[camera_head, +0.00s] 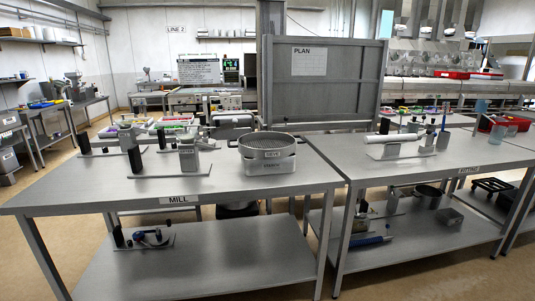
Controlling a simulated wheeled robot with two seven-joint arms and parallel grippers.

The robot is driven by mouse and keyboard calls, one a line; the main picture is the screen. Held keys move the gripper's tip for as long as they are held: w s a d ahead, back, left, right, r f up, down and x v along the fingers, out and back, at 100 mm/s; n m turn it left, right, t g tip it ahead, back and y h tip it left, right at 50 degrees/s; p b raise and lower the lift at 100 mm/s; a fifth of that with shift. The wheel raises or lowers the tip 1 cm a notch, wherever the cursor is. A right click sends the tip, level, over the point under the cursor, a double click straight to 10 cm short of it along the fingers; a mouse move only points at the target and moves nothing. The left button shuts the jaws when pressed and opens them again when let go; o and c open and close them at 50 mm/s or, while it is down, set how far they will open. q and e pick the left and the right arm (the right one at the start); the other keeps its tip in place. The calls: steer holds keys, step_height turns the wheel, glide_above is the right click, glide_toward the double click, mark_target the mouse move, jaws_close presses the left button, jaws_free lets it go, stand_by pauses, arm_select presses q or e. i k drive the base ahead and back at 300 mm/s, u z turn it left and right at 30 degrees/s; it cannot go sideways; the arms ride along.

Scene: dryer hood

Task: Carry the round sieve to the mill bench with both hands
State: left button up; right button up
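The round sieve (267,141) is a shallow metal drum with a dark mesh top and a label on its front. It sits level at the right end of the bench labelled MILL (110,194). Beneath it is a pale lettered base (270,166), and I cannot tell whether the two are one piece. Neither of my grippers is in view, and nothing is holding the sieve.
Metal devices on flat plates (165,171) stand left of the sieve. Bare bench top lies in front of them. A second bench (360,172) adjoins on the right and carries a device with a white cylinder (394,138). A grey PLAN board (330,85) stands behind.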

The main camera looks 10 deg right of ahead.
mark_target(75, 182)
steer(key=z, duration=1)
steer(key=i, duration=1.65)
steer(key=u, duration=0.85)
